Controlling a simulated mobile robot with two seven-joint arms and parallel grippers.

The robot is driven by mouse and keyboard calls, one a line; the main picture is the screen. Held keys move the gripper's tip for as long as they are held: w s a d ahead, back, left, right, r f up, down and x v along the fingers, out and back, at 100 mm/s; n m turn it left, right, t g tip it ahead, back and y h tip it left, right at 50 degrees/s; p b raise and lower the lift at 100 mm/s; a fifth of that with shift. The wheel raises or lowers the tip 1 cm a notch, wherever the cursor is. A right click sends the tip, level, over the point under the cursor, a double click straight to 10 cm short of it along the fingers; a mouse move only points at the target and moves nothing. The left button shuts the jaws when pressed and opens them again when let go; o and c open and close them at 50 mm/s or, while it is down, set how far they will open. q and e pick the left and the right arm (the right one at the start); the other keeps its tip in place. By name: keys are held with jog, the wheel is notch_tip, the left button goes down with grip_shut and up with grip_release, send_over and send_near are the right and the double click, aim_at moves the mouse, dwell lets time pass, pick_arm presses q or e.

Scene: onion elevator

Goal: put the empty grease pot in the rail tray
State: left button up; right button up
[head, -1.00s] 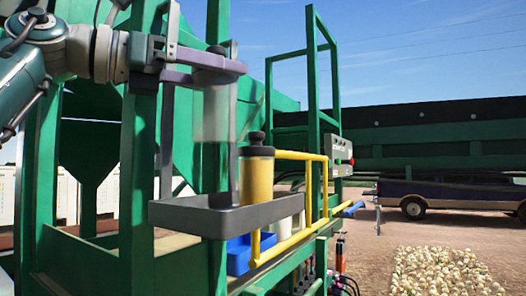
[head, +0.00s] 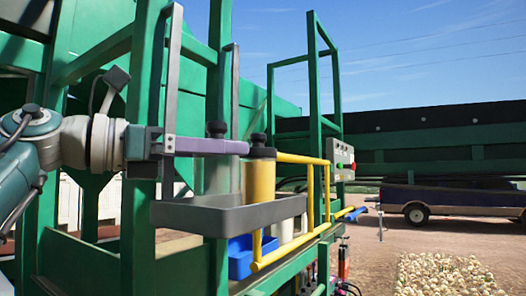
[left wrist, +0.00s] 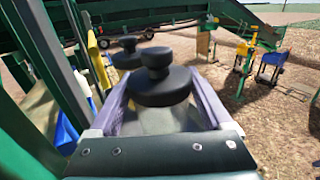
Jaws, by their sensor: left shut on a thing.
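The empty grease pot (head: 217,178) is clear with a black lid and stands upright. My left gripper (head: 212,147) has purple fingers and is shut on it just under the lid. In the left wrist view the pot's black lid (left wrist: 160,82) sits between the two fingers (left wrist: 160,108). The grey rail tray (head: 235,219) is hung on the green frame. The pot's lower end is behind the tray's front wall, so I cannot tell whether it touches the tray floor. My right gripper is not in view.
A yellow pot (head: 260,180) with a black lid stands in the tray, close to the right of the empty pot. A yellow rail (head: 290,246) and a blue bin (head: 240,257) are beside and below the tray. A green post stands behind the gripper.

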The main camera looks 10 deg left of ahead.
pick_arm(q)
jog(key=o, duration=1.4)
